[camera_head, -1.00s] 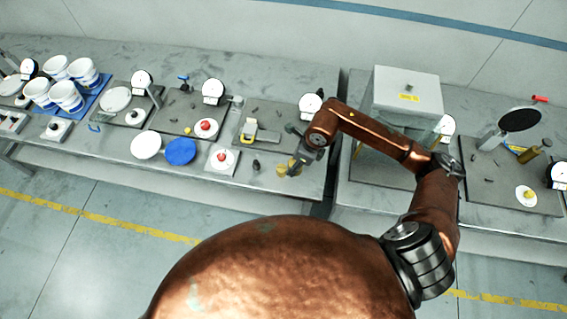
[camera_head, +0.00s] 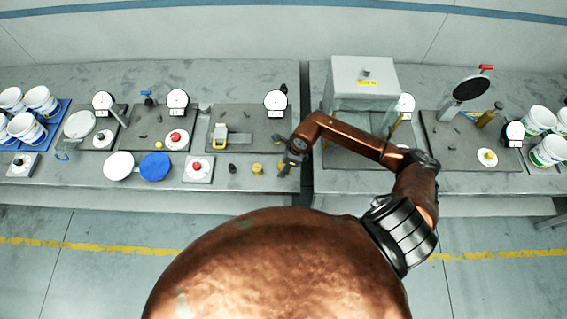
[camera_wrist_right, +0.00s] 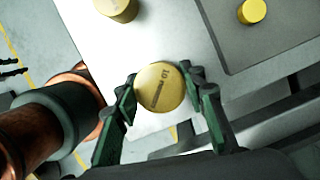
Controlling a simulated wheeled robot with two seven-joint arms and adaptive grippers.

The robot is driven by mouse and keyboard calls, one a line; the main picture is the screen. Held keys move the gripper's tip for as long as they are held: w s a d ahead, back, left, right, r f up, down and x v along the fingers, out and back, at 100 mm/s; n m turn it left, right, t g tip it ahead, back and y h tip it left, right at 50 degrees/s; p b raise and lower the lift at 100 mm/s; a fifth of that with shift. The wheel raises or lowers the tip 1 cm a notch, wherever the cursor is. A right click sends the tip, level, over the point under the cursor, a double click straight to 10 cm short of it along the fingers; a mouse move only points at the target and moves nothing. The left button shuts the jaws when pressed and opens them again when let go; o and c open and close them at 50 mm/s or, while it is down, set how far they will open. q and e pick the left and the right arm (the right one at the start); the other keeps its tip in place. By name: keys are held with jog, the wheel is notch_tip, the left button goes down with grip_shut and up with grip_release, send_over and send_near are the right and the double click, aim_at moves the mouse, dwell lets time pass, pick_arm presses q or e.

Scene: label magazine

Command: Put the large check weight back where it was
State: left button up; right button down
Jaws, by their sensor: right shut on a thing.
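My right gripper (camera_head: 288,166) is over the front right part of the left-hand table. In the right wrist view its two green-black fingers (camera_wrist_right: 165,108) are shut on a round brass weight (camera_wrist_right: 160,87) marked 10. Whether the weight touches the table I cannot tell. In the head view the gripper mostly hides it. Another brass cylinder (camera_head: 257,169) stands on the table just left of the gripper; a brass cylinder also shows at the top of the wrist view (camera_wrist_right: 118,6). My left gripper is not identifiable in either view.
A dark mat (camera_head: 250,118) with a yellow-and-grey tool (camera_head: 220,138) and a dial (camera_head: 276,102) lies behind. A smaller yellow piece (camera_wrist_right: 251,11) is on a dark mat. A dark knob (camera_head: 232,168) stands left of the brass cylinder. A gap separates the tables; a box (camera_head: 364,78) stands right.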

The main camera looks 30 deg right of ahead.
jog(key=shift+w, duration=0.1)
jog(key=c, duration=1.2)
grip_release()
jog(key=shift+f, duration=0.1)
jog(key=shift+c, duration=0.2)
jog(key=shift+r, duration=0.4)
jog(key=b+v, duration=0.2)
jog(key=v, duration=0.9)
jog(key=shift+s+r, duration=0.2)
jog(key=shift+s, duration=0.05)
jog(key=shift+d, duration=0.1)
